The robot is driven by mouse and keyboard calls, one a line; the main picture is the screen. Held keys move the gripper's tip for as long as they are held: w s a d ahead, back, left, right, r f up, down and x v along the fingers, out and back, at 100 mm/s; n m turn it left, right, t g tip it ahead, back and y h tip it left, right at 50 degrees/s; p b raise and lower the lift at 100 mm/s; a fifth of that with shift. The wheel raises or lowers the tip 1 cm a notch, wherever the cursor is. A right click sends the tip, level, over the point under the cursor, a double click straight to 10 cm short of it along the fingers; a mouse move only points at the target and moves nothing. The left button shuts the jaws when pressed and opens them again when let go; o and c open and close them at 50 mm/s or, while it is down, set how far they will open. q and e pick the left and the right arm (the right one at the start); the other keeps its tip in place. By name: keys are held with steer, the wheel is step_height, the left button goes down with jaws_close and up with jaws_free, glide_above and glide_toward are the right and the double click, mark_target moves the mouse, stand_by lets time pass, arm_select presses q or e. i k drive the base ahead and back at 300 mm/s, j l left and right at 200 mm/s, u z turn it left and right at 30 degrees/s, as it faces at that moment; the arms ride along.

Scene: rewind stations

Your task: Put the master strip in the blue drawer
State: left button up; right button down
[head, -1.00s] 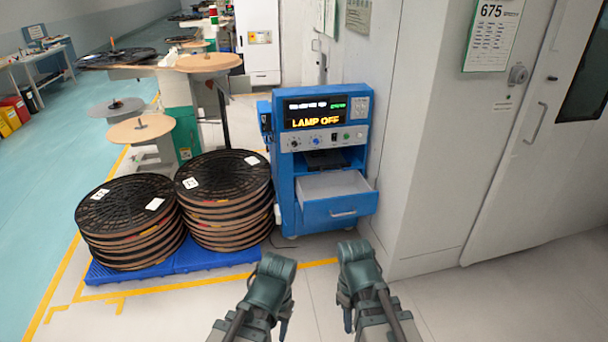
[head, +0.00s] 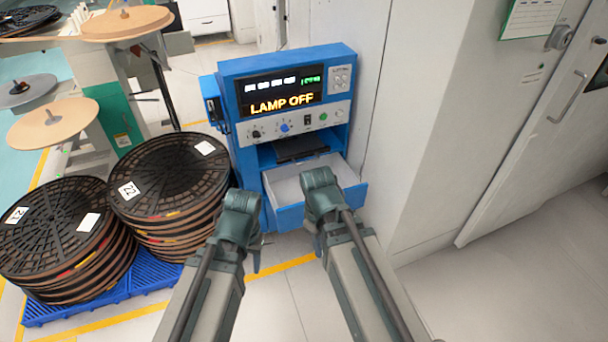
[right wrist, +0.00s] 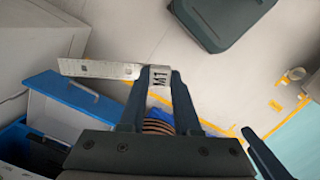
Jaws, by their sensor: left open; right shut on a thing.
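The blue drawer (head: 289,217) is pulled out of the front of the blue cabinet; its pale inside looks empty in the head view. The drawer also shows at the left of the right wrist view (right wrist: 80,93). My right gripper (right wrist: 158,88) is shut on the end of the master strip, a thin pale strip (right wrist: 98,69) with an M1 label at the held end. The strip sticks out sideways toward the drawer side in the right wrist view. In the head view the right arm hides it. My left gripper (head: 254,257) is open and empty, left of the drawer front.
The cabinet's display (head: 283,104) reads LAMP OFF above a row of knobs. Stacks of black reels (head: 168,175) stand on a blue pallet (head: 100,308) at left. A grey wall (head: 430,130) closes off the right side. Pale floor lies in front.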

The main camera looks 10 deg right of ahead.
mark_target(299, 196)
steer(key=i+u, duration=0.1)
steer(key=i, duration=0.65)
steer(key=i+l+u, duration=0.1)
steer(key=i, duration=0.65)
